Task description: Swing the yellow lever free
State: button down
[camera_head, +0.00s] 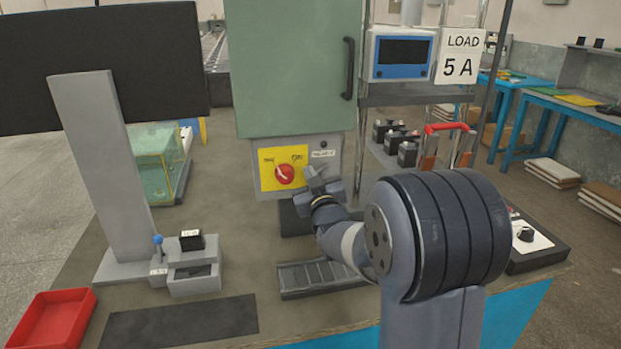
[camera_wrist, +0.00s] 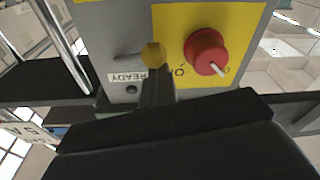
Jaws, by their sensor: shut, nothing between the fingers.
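A small yellow-gold lever piece (camera_wrist: 153,54) shows in the wrist view on the grey panel, beside the edge of the yellow plate and above the READY label. My gripper (camera_wrist: 158,85) is shut and empty, its fingertips right in front of the lever and overlapping its lower side. I cannot tell whether they touch. In the head view my gripper (camera_head: 322,184) is close in front of the panel, right of the red knob, and the lever is not clearly visible there.
The red rotary knob (camera_head: 284,174) sits on the yellow plate (camera_head: 267,158) under the green cabinet (camera_head: 295,70). A slotted grey tray (camera_head: 300,278) lies below my arm. A small block fixture (camera_head: 195,282) and red bin (camera_head: 55,322) are at left. A LOAD 5 A sign (camera_head: 460,57) hangs at right.

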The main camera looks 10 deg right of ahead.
jog(key=shift+f, duration=0.2)
jog(key=f+n+b, duration=0.1)
jog(key=n+b, duration=0.3)
jog(key=d+f+n+y+b, duration=0.1)
jog(key=n+b, duration=0.3)
jog(key=d+f+n+g+y+b, duration=0.1)
jog(key=f+n+b, duration=0.1)
jog(key=n+b, duration=0.2)
jog(key=shift+d, duration=0.15)
jog(key=a, duration=0.1)
jog(key=a+r, duration=0.1)
jog(key=a, duration=0.2)
jog(key=shift+r, duration=0.25)
jog(key=s+d, duration=0.1)
jog(key=s, duration=0.8)
jog(key=shift+d+f+p, duration=0.35)
jog(key=shift+p, duration=0.1)
